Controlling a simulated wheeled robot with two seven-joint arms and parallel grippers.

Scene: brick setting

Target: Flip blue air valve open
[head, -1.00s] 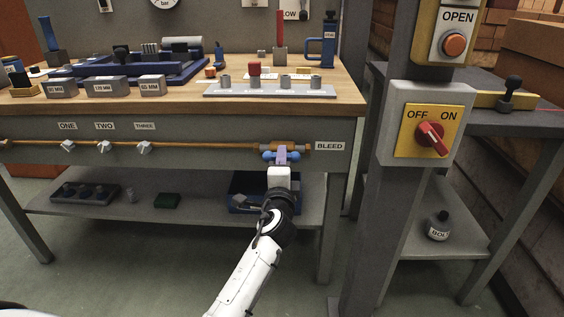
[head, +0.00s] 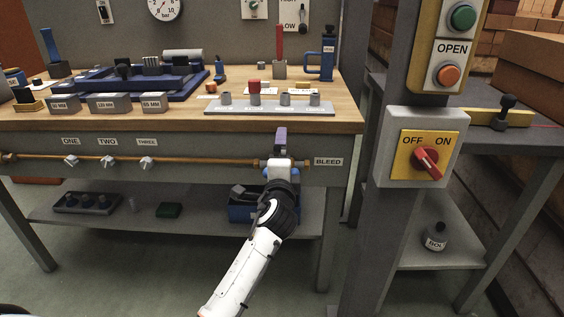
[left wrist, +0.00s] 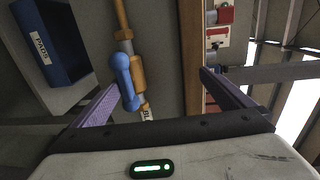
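The blue air valve handle (left wrist: 124,82) lies roughly along the brass valve body (left wrist: 138,75) on the air pipe in the left wrist view. My left gripper (left wrist: 160,85) is open, with one purple finger on each side of the view. The handle shows between the fingers, much closer to the left one; I cannot tell whether they touch. In the head view my left gripper (head: 281,142) is at the right end of the brass pipe (head: 195,162), beside the BLEED label (head: 328,161), and mostly hides the valve. My right gripper is not in view.
The workbench top (head: 185,118) overhangs the pipe. Small valves (head: 108,161) marked ONE, TWO and THREE sit to the left. A blue bin (head: 243,212) is on the shelf below. An OFF/ON switch box (head: 424,157) on a post stands to the right.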

